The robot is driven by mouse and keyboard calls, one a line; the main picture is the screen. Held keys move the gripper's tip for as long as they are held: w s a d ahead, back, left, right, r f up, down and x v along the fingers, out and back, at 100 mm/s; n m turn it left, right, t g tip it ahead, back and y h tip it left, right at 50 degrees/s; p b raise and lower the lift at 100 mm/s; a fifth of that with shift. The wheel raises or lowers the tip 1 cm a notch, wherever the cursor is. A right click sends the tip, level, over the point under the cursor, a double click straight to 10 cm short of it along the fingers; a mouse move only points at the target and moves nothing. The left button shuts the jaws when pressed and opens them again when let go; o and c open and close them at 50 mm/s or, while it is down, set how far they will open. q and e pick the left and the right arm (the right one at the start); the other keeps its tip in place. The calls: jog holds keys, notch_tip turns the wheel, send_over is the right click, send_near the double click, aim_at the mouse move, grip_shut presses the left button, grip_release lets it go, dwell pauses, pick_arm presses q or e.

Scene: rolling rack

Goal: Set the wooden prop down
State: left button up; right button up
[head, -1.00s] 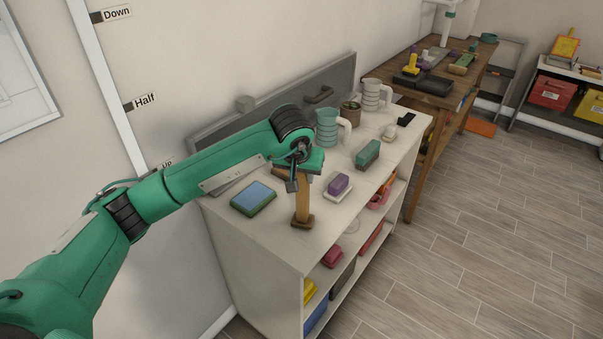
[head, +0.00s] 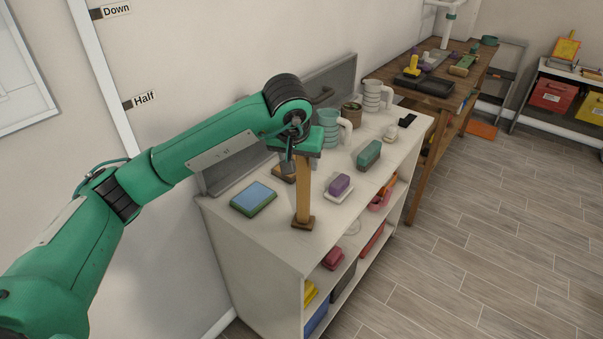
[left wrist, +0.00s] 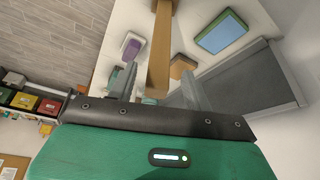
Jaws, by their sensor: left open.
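The wooden prop (head: 303,192) is a slim upright post with a darker brown foot, standing on the white shelf top (head: 260,232) near its front edge. My left gripper (head: 298,162) is at the prop's upper part, pointing down. In the left wrist view the prop (left wrist: 161,45) runs between the two fingers of my left gripper (left wrist: 157,88), which are apart, with gaps visible beside it. The prop's upper end is hidden by the gripper. My right gripper is out of view.
A blue-green pad (head: 254,197) lies left of the prop, and a purple-and-white block (head: 340,186) lies right of it. A brown block (head: 284,172) sits behind. Mugs (head: 330,128) and a grey panel (head: 334,85) stand at the back. Bare top surrounds the prop's foot.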

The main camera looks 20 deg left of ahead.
pick_arm(q)
jog(key=shift+b+v, duration=0.35)
jog(key=shift+v, duration=2.3)
